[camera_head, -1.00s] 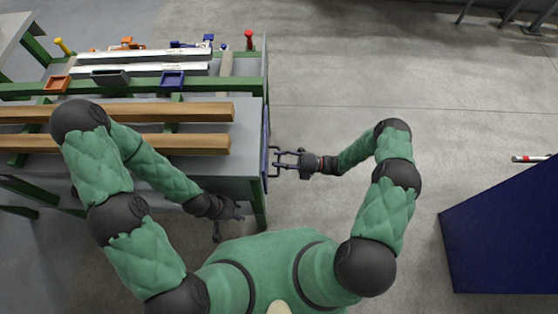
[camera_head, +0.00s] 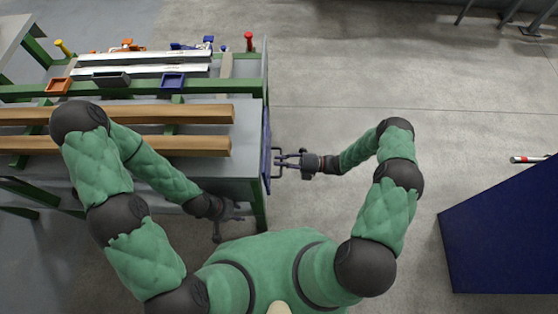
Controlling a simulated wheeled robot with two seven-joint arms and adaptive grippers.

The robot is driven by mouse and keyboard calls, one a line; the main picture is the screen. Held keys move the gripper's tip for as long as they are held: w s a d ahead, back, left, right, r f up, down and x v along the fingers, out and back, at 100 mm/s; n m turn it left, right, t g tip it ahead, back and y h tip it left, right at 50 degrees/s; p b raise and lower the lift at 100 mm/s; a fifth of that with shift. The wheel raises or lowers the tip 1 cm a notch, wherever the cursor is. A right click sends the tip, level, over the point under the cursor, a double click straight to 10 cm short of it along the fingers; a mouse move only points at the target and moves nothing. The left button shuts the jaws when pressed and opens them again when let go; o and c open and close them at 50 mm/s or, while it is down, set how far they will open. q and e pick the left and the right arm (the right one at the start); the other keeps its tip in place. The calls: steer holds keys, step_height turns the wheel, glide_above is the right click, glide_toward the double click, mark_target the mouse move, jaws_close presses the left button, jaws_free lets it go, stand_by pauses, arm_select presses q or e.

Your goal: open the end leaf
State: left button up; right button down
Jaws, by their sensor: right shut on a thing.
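The end leaf (camera_head: 266,150) is a thin dark blue panel at the right end of the runout table (camera_head: 245,170), seen nearly edge-on. A dark bar handle (camera_head: 277,150) stands out from its right side. My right gripper (camera_head: 281,161) comes from the right and is shut on the handle. The exact contact of its fingers is small in the picture. My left gripper (camera_head: 228,219) hangs at the table's front edge, low and left of the leaf, apart from it; its fingers are too small and dark to judge.
Two wooden beams (camera_head: 190,145) lie along the table. Behind them are pale metal bars (camera_head: 150,70), an orange tray (camera_head: 58,86), a blue tray (camera_head: 172,82) and a red-topped peg (camera_head: 249,38). A dark blue block (camera_head: 500,235) stands at right. Floor between is clear.

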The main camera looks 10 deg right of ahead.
steer(key=s+d+r+g+h+p, duration=0.1)
steer(key=d+r+h+p, duration=0.5)
steer(key=r+p, duration=0.5)
steer(key=s+d+r+g+h+p, duration=0.1)
steer(key=d+r+h+p, duration=0.5)
steer(key=r+p, duration=0.5)
steer(key=shift+s+d+h+p, duration=0.3)
steer(key=shift+d+p, duration=0.15)
steer(key=shift+p, duration=3.4)
steer(key=shift+r+g, duration=0.1)
steer(key=shift+g, duration=0.2)
steer(key=c, duration=1.3)
jaws_free()
steer(key=shift+o, duration=0.7)
steer(key=shift+a, duration=0.1)
